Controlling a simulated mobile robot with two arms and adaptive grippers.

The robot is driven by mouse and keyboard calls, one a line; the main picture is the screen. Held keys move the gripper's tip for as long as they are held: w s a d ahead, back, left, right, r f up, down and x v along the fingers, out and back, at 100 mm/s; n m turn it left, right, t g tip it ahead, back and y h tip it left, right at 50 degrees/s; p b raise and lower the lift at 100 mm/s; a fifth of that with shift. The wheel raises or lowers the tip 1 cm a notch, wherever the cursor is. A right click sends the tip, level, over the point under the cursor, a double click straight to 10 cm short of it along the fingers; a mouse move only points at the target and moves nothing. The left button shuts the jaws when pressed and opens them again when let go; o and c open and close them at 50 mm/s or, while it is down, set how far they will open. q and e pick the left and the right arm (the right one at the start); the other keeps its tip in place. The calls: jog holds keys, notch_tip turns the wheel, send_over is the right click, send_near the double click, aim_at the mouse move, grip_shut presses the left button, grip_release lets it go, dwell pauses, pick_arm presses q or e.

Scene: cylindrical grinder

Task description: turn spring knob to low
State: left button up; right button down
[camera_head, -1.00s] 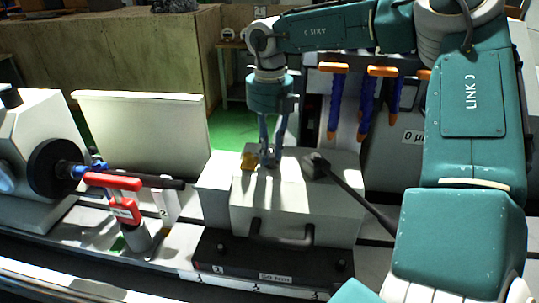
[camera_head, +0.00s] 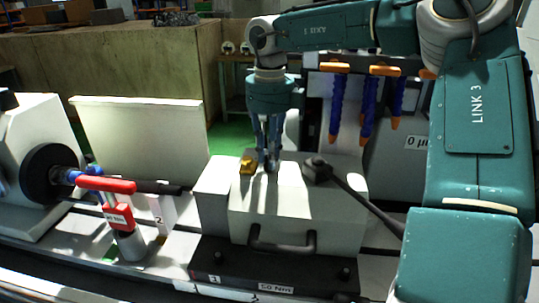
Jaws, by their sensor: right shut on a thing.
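A pale grey block-shaped housing (camera_head: 295,215) stands in the middle of the head view. My right gripper (camera_head: 268,163) points straight down onto its top, left of the middle. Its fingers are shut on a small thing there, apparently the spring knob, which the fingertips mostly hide. A small gold-yellow piece (camera_head: 247,167) lies just left of the fingers on the same top. I cannot tell whether it belongs to the knob, nor read any low or high mark. My left gripper is not in view.
A black lever (camera_head: 350,190) rises from the housing right of my gripper and slopes down to the right. Several blue hoses with orange nozzles (camera_head: 385,72) hang behind. A red-handled part (camera_head: 108,185) and dark wheel (camera_head: 48,175) are at left.

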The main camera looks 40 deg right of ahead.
dwell(0.5)
jog(key=c, duration=1.5)
grip_release()
jog(key=shift+c, duration=0.2)
notch_tip(320, 180, up, 12)
jog(key=shift+s, duration=0.1)
